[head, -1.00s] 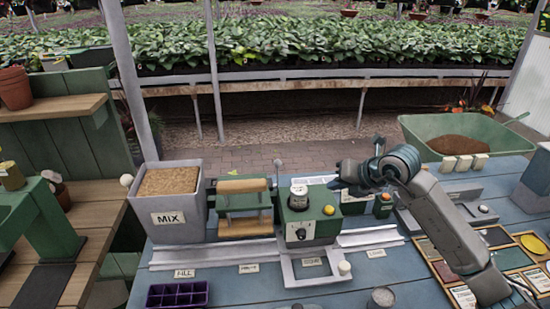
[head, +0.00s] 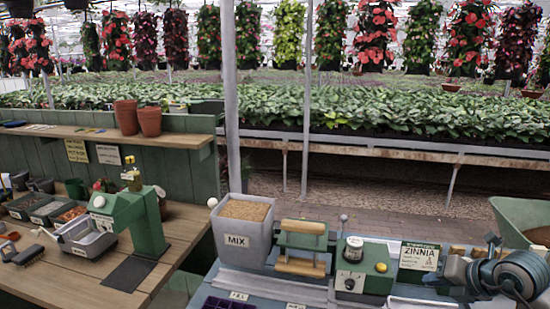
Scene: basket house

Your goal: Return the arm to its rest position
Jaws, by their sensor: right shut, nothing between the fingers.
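My right gripper (head: 446,278) is at the lower right of the head view, at the end of my grey arm that comes in from the right edge. It is shut and empty. It is in front of the workbench's back row, just below the ZINNIA sign (head: 419,257) and right of the green machine with a yellow knob (head: 364,268). It seems to touch nothing, though its height above the bench is hard to judge. My left gripper is not in view.
A MIX bin (head: 238,240) and a green press with wooden rollers (head: 301,248) stand on the blue bench. A wooden table (head: 190,222) with a green device (head: 125,212) is at left. A green wheelbarrow (head: 515,215) is at right. Space above the bench looks clear.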

